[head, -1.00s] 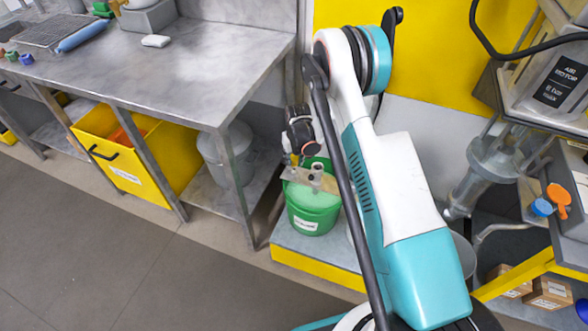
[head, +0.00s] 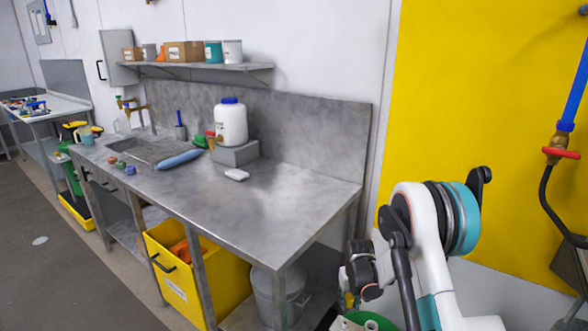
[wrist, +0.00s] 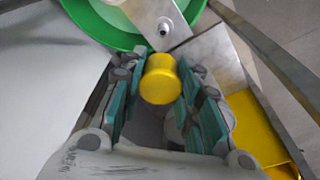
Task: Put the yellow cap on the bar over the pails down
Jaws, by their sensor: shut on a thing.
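The yellow cap (wrist: 159,79) sits between the teal-padded fingers of my gripper (wrist: 160,95) in the wrist view, and my gripper is shut on it. The bar (wrist: 205,52), a flat grey metal strip, lies just beyond the cap. It crosses over a green pail (wrist: 95,22) and carries a small upright metal stub (wrist: 164,27). The cap is close to the bar's near side; I cannot tell whether they touch.
A steel bench (head: 215,205) stands left of my arm, with a yellow bin (head: 190,270) and a grey drum (head: 277,295) under it. A white jar (head: 231,122) and a blue bottle (head: 178,160) are on the bench. A yellow wall panel (head: 480,110) is behind my arm.

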